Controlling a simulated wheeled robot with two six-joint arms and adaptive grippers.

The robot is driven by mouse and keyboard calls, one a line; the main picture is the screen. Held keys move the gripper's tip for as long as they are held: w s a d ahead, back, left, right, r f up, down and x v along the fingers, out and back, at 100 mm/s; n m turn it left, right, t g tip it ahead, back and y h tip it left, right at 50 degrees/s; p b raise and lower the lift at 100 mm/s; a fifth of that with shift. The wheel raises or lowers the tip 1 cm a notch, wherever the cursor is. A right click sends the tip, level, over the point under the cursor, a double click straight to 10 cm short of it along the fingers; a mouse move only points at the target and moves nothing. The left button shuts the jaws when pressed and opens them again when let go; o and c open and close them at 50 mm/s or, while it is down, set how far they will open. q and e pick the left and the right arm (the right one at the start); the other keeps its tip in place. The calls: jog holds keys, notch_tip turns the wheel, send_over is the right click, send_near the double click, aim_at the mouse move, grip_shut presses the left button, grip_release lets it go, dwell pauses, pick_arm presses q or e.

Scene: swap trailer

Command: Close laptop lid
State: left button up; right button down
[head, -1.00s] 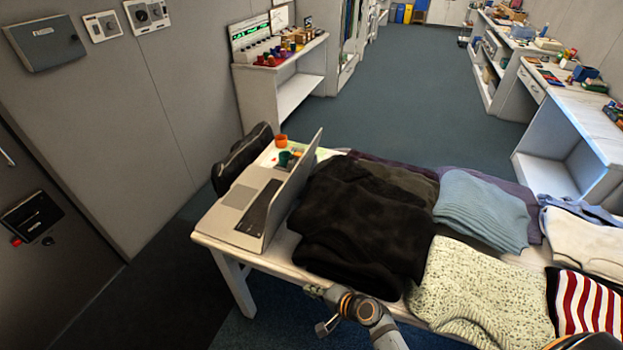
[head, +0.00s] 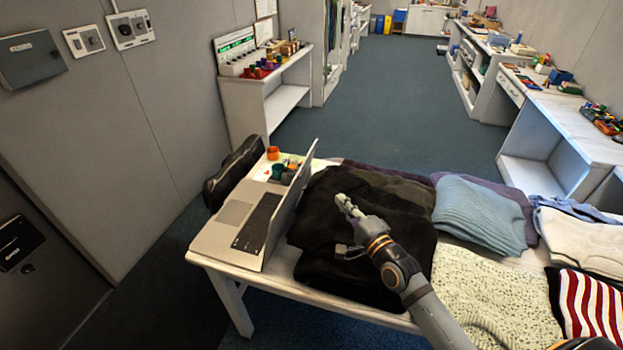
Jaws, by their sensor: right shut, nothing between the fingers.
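The laptop (head: 236,222) stands open on the left end of the white table. Its keyboard side faces left. Its lid (head: 292,206) stands up on the right side of the base, with its back toward the dark clothes. My right gripper (head: 343,205) is shut and empty. It is over the folded black garment (head: 318,232), to the right of the lid and apart from it. My left gripper is not in view.
Folded clothes cover the table to the right, including a blue sweater (head: 480,213) and a speckled one (head: 490,300). A black bag (head: 234,172) and an orange cup (head: 273,153) are behind the laptop. The table's front-left edge (head: 215,262) is bare.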

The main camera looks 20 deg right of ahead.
jog(key=w+b, duration=0.1)
jog(key=w, duration=0.1)
jog(key=w+a, duration=0.1)
jog(key=w, duration=0.2)
jog(key=shift+w+f+b, duration=0.1)
jog(key=shift+b, duration=0.3)
jog(key=w, duration=0.3)
jog(key=shift+w+a, duration=0.3)
jog(key=shift+a, duration=0.1)
jog(key=w+a, duration=0.2)
jog(key=shift+w+a+r, duration=0.25)
jog(key=shift+a, duration=0.05)
jog(key=shift+w+a, duration=0.2)
jog(key=shift+a, duration=0.25)
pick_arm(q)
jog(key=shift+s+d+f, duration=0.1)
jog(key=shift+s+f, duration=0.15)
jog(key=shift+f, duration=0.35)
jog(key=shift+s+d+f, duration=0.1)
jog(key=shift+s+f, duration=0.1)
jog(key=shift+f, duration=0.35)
